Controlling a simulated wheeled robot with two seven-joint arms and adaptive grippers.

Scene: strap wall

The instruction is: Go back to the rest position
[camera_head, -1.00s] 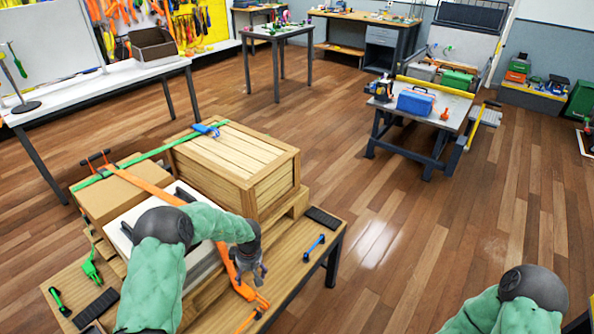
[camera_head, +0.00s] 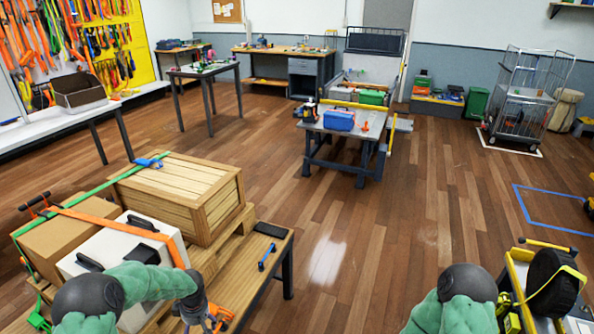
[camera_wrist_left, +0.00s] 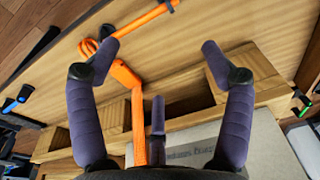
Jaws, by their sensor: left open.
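My left gripper (camera_head: 208,318) is low in the head view, at the near edge of the loaded table. In the left wrist view its purple fingers (camera_wrist_left: 160,48) are spread with nothing held between them. An orange strap (camera_head: 128,222) runs over a cardboard box (camera_head: 60,242) and a white case (camera_head: 118,248); it also hangs between the fingers in the wrist view (camera_wrist_left: 137,125), and I cannot tell whether it touches them. A wooden crate (camera_head: 180,195) stands behind with a green strap (camera_head: 88,192) over it. My right arm shows at bottom right; its gripper is out of view.
A blue-handled tool (camera_head: 268,258) lies on the wooden table (camera_head: 262,277). A yellow-edged cart (camera_head: 520,280) with a black and yellow item stands at the right, close to my right arm. The floor (camera_head: 370,240) between them is clear.

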